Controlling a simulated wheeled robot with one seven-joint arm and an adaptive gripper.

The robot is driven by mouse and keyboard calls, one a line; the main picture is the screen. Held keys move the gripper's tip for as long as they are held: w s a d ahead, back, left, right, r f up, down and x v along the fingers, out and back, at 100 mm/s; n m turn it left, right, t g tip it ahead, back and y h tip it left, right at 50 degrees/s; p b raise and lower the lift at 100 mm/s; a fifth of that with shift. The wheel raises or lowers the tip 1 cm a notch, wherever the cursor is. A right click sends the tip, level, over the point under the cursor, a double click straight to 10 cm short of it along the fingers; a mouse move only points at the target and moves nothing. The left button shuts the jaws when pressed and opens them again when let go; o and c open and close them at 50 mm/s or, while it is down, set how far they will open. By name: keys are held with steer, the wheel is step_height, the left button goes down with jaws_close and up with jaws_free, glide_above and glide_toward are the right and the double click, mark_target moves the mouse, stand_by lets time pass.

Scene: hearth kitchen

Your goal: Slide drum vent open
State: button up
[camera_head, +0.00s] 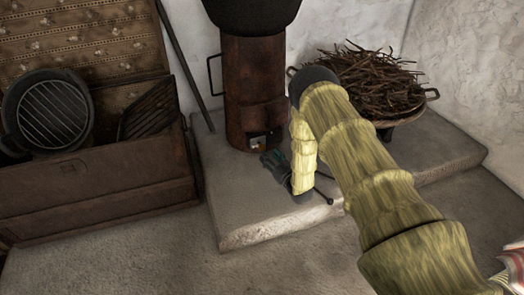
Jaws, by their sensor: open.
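The drum (253,88) is a rusty upright cylinder standing on a stone ledge, with a black pot on top. My gripper (270,160) is dark and sits just in front of the drum's base, close to the vent. It is open, with nothing seen between its fingers. I cannot tell whether it touches the drum. My straw-coloured arm reaches in from the lower right and hides part of the ledge.
A black pot (252,14) rests on the drum. A wide pan of twigs (368,80) stands to the right, behind my arm. A wooden chest (100,190) with a round grill pan (54,112) stands at left. A thin rod leans between chest and drum. The front floor is clear.

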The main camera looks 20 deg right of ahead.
mark_target(264, 149)
steer(key=b+x, duration=0.2)
steer(key=x, duration=0.3)
steer(key=shift+w+f, duration=0.15)
steer(key=shift+b+x, duration=0.45)
steer(key=shift+x, duration=0.5)
steer(key=shift+c, duration=0.4)
jaws_close()
